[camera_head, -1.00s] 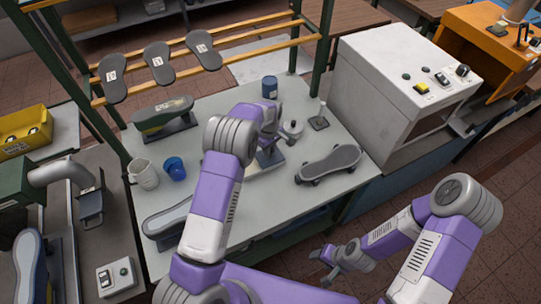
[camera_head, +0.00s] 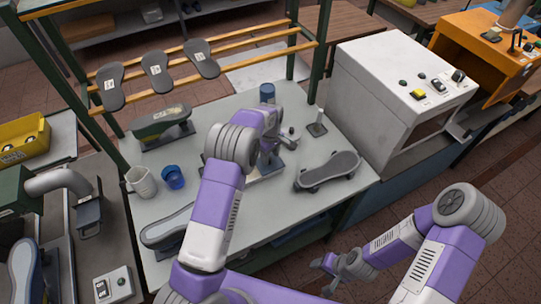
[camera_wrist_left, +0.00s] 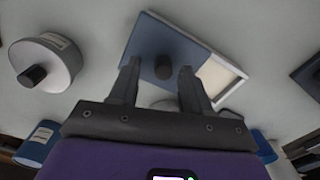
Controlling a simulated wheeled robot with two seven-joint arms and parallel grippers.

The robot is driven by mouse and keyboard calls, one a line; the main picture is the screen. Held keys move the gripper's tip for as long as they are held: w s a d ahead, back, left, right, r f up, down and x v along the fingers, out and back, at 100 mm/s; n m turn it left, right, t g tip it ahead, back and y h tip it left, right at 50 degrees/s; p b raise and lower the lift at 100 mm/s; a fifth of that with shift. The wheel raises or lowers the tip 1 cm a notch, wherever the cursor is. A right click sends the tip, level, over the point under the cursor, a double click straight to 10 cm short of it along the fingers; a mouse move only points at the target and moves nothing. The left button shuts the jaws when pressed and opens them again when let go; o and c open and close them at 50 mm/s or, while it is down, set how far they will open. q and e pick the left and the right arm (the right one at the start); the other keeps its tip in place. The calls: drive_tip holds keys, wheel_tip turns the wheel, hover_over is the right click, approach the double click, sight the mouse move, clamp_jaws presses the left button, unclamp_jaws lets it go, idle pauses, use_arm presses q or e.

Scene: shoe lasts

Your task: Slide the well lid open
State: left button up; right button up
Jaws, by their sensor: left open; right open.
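The well (camera_wrist_left: 222,77) is a white-rimmed box with a blue sliding lid (camera_wrist_left: 165,32), which carries a dark knob (camera_wrist_left: 163,66). In the left wrist view the lid covers the left part, and a pale strip of the well shows uncovered at right. My left gripper (camera_wrist_left: 160,72) is open, its fingertips on either side of the knob; I cannot tell whether they touch it. In the head view the well is mostly hidden behind my left gripper (camera_head: 270,158). My right gripper (camera_head: 335,268) is open and empty, off the table's front right edge.
A round lidded pot (camera_wrist_left: 45,62) stands close by the well. A white mug (camera_head: 142,182) and blue cup (camera_head: 173,176) stand at left. A blue can (camera_head: 267,92) is behind.

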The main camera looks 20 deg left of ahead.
sight(270, 158)
use_arm(q)
wheel_tip(270, 158, up, 7)
drive_tip(key=shift+f, duration=0.1)
idle(0.6)
